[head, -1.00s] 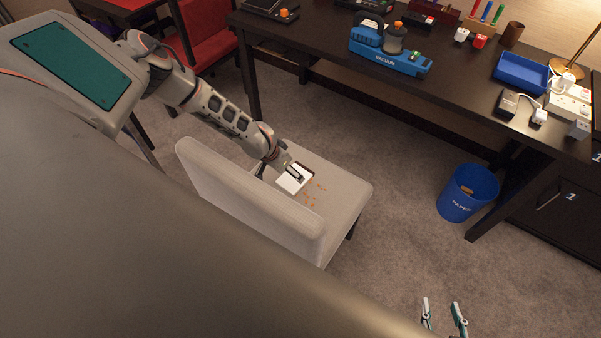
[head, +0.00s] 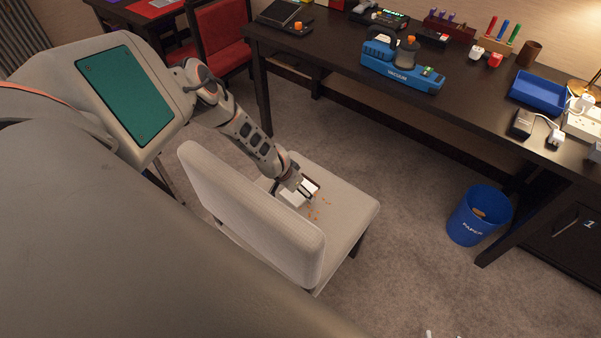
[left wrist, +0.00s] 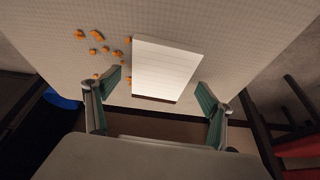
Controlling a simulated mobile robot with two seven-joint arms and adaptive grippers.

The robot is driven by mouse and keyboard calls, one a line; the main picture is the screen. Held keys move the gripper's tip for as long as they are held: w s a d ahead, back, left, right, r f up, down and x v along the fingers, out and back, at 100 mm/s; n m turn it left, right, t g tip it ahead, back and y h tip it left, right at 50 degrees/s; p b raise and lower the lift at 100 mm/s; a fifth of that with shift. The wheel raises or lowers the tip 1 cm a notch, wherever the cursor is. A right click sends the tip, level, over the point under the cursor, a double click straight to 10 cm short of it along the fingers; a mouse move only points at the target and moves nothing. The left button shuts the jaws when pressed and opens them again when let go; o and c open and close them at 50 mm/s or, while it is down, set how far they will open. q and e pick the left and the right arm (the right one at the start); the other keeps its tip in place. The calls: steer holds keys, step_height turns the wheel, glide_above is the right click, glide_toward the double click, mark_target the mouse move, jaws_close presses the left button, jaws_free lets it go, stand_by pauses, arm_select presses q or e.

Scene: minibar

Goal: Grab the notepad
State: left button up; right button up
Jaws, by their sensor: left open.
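The notepad has white lined pages and a dark edge. It lies on the seat of the light grey chair (head: 345,203), and part of the notepad (head: 290,199) shows under my left gripper in the head view. My left gripper (head: 300,196) is open just above it. In the left wrist view the notepad (left wrist: 165,70) is ahead of and between the two green-padded fingers of the gripper (left wrist: 160,98), with no contact visible. Of my right gripper (head: 436,335), only pale tips show at the bottom edge of the head view.
Several orange crumbs (left wrist: 96,35) lie on the seat beside the notepad. The chair's backrest (head: 250,205) rises close to my left arm. A dark desk (head: 330,52) with a blue vacuum (head: 402,70) stands behind. A blue paper bin (head: 478,216) is on the carpet at right.

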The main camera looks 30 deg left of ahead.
arm_select(q)
steer(key=shift+w+f, duration=0.15)
steer(key=shift+f, duration=0.15)
steer(key=c, duration=1.6)
steer(key=shift+r, duration=0.15)
